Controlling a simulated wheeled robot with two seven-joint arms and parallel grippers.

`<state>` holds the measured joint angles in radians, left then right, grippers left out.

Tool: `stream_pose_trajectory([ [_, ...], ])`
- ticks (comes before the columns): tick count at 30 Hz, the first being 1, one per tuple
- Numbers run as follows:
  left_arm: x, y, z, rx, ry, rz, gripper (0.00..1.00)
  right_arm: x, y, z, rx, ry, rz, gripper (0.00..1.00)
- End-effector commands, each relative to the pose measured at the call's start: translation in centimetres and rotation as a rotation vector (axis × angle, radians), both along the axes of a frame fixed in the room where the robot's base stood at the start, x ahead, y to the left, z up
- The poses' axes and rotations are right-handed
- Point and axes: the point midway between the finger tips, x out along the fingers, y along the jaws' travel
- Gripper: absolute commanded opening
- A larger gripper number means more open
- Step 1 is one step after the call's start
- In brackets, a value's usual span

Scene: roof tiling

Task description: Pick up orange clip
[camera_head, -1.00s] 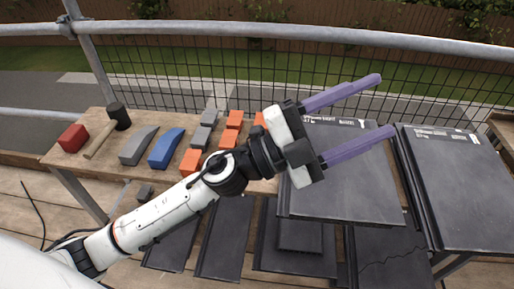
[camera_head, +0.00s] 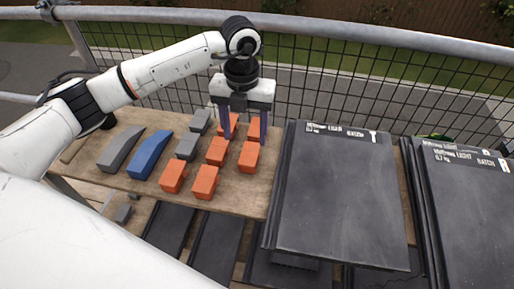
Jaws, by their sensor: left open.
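Several orange clips sit in rows on the wooden bench, including a front left one (camera_head: 173,176), a front right one (camera_head: 205,182), two in the middle row (camera_head: 217,151) (camera_head: 249,157) and a back right one (camera_head: 253,129). My left gripper (camera_head: 246,138) points down over the back of these rows, open, with its two purple fingers apart. The fingers partly hide the back orange clips. I cannot tell whether a finger touches a clip or which clip lies between them. My right gripper is out of view.
Grey clips (camera_head: 187,145) stand left of the orange ones. A blue wedge-shaped block (camera_head: 150,154) and a grey one (camera_head: 120,149) lie farther left. Dark tile stacks (camera_head: 340,195) (camera_head: 470,205) fill the right side. A metal rail (camera_head: 330,32) and mesh fence run behind.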

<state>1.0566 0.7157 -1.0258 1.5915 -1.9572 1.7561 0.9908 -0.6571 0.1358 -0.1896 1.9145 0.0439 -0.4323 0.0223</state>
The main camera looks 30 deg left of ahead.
Motion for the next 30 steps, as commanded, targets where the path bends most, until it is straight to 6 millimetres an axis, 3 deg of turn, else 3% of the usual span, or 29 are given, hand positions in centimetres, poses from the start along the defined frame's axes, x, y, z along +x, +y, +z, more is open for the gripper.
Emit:
stream_pose_trajectory([
  [3,-0.2,0.0,-2.1,0.0,0.006,0.0,0.59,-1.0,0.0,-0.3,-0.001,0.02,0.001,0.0],
  [9,-0.1,-0.1,-4.1,-0.001,0.003,-0.002,0.59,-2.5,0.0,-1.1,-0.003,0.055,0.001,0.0],
  [21,0.0,-0.7,-9.0,-0.002,0.005,-0.003,0.59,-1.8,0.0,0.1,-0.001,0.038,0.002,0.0],
  [30,0.0,-0.7,-9.5,-0.003,0.001,-0.004,0.59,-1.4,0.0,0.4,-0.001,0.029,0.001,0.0],
])
